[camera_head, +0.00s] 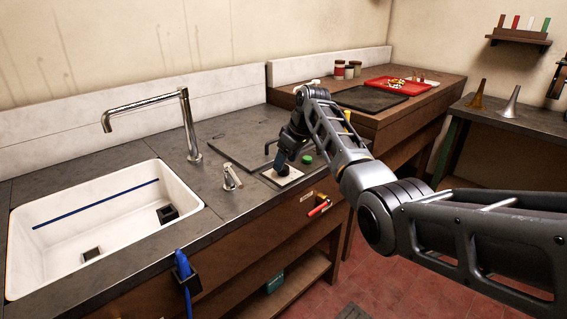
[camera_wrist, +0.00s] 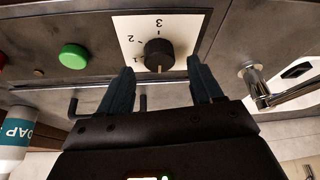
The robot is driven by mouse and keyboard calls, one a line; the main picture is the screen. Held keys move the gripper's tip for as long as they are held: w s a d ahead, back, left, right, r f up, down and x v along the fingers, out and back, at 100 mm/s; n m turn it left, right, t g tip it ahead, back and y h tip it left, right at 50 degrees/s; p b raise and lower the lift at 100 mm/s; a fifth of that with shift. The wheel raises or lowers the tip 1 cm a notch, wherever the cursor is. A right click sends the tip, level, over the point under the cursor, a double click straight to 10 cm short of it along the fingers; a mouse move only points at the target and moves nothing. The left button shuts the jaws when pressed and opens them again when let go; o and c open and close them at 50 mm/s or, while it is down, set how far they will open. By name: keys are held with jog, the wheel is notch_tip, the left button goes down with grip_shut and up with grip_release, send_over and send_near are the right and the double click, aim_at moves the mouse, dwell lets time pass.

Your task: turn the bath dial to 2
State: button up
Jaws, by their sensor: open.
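The bath dial (camera_wrist: 158,53) is a round black knob on a white plate (camera_wrist: 188,30) printed with 1, 2 and 3, which appear upside down in the wrist view. Its pale pointer mark is on the picture's lower side, away from the 2 and 3 and not on the 1. My gripper (camera_wrist: 159,70) is open, with one finger on each side of the dial in that view. I cannot tell whether the fingers touch it. In the head view my gripper (camera_head: 279,158) is over the white plate (camera_head: 293,178) and partly hides the dial.
A green button (camera_head: 307,159) stands close behind the plate. A small lever tap (camera_head: 231,177) and a tall faucet (camera_head: 190,130) stand to the left by the white sink (camera_head: 40,262). A red-handled valve (camera_head: 319,208) projects from the counter front.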

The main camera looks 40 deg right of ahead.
jog(key=shift+x, duration=1.15)
jog(key=c, duration=1)
